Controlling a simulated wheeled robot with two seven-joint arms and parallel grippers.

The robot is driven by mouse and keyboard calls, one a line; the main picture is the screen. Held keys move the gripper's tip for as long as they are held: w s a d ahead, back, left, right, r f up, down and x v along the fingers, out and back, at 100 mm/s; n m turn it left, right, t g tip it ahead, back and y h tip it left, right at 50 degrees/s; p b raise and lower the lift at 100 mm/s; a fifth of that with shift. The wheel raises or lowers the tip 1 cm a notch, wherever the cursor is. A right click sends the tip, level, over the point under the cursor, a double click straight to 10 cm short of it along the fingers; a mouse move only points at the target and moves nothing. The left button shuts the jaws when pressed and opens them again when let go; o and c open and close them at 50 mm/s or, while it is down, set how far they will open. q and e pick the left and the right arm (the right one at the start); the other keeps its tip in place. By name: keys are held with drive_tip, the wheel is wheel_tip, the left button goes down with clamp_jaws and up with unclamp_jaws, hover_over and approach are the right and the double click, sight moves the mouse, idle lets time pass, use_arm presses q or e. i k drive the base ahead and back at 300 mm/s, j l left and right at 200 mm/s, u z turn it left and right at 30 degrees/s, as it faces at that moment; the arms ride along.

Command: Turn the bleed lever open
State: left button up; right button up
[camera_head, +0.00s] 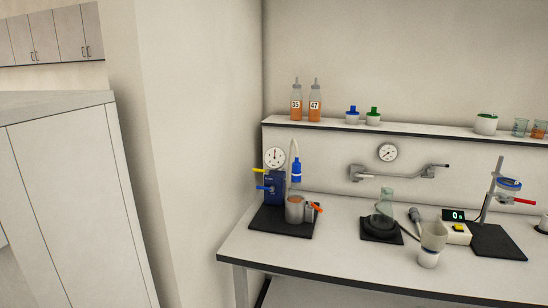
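A small rig stands on a black mat (260,221) at the left end of the bench. It has a blue block (275,185) with a round white gauge (274,157) on top. A yellow lever (259,170) and a light blue lever (264,188) stick out to the left of the block. I cannot tell which lever is the bleed lever; any labels are too small to read. Neither of my grippers is in view.
The bench (345,268) has a clear front strip. Right of the rig stand a dark-based glass vessel (384,207), a white cup (430,247), a display box (457,231) and a clamp stand (492,190). A wall shelf (400,129) holds bottles (296,104). A pale wall pillar (190,150) borders the bench's left.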

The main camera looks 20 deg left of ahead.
sight(268, 171)
drive_tip(key=i+j+u, duration=0.25)
drive_tip(key=i, duration=0.2)
drive_tip(key=i+u, duration=0.25)
drive_tip(key=i, duration=0.25)
